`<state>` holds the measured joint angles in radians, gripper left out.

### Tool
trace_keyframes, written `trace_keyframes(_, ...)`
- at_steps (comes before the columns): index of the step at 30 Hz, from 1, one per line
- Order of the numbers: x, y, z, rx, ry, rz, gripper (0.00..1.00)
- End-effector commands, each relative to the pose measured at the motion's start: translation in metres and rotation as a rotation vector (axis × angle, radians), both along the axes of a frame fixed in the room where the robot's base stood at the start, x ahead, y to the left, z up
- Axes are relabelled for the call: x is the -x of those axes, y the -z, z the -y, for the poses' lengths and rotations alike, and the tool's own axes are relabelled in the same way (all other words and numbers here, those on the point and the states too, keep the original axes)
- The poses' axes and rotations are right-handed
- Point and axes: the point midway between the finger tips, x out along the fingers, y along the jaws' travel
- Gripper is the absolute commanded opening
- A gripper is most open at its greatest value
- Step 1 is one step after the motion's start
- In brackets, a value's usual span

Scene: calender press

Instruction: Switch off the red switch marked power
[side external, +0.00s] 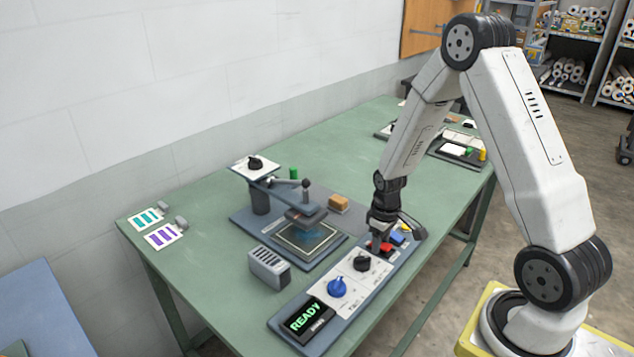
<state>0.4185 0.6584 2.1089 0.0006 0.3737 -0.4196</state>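The control panel (338,318) lies along the front edge of the green table. A small red switch (387,248) sits on it, partly hidden behind my gripper. My gripper (377,240) points down over the panel right at the red switch; I cannot tell whether it touches it. Its fingers are small and dark, and I cannot tell whether they are open or shut. The marking and position of the switch are too small to read. The display (307,318) at the panel's near end is lit with green "READY".
A blue knob (337,287), a black knob (361,261) and a blue switch (398,239) share the panel. The press (262,200) stands behind it, with a grey slotted box (269,267) nearer. The table's (205,262) left part is mostly clear.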

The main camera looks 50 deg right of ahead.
Motion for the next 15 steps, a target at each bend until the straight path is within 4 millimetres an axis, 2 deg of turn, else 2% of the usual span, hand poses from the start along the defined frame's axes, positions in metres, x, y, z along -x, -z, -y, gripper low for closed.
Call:
trace_keyframes(1,0.0000,-0.0001,0.0000,0.000,0.000,0.000,0.29)
trace_keyframes(3,0.0000,-0.0002,0.0000,0.000,0.000,0.000,0.07)
trace_keyframes(4,0.0000,-0.0002,0.0000,0.000,0.000,0.000,0.00)
trace_keyframes(15,0.0012,-0.0002,-0.0015,-0.007,0.000,0.038,0.00)
